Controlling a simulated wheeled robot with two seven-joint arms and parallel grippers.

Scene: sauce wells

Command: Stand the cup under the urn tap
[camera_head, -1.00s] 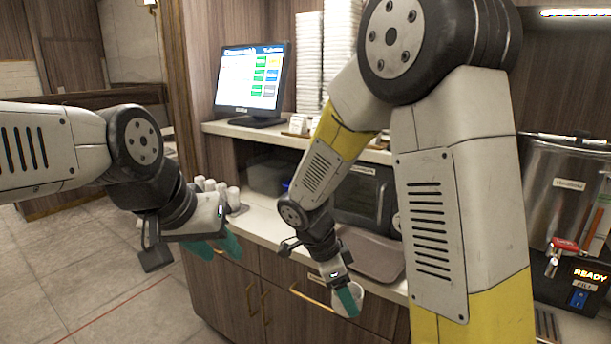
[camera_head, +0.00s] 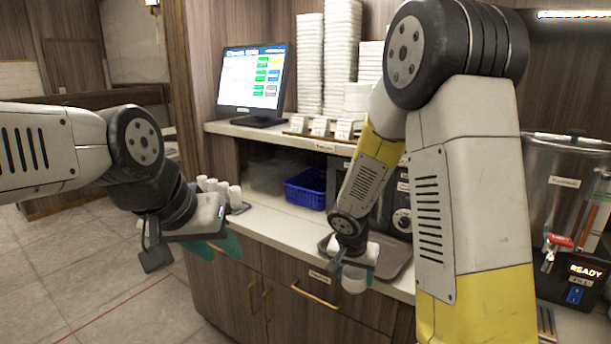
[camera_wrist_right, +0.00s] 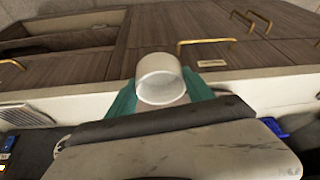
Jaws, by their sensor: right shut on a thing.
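A white cup (camera_head: 354,284) is held between the teal fingers of my right gripper (camera_head: 356,275), at the front edge of the counter. In the right wrist view the cup (camera_wrist_right: 160,80) sits between the two teal fingertips (camera_wrist_right: 160,98), its open mouth showing. The urn (camera_head: 562,195) is a steel tank at the far right, with a red-handled tap (camera_head: 556,248) above a lit READY panel. My right arm hides the counter just left of the urn. My left gripper (camera_head: 222,245) hangs left of the counter, with no object seen in it; its finger gap is unclear.
A brown tray (camera_head: 392,262) lies on the counter (camera_head: 275,228) behind my right gripper. Several small white cups (camera_head: 234,198) stand at the counter's left end. A blue basket (camera_head: 306,188) is under the shelf.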

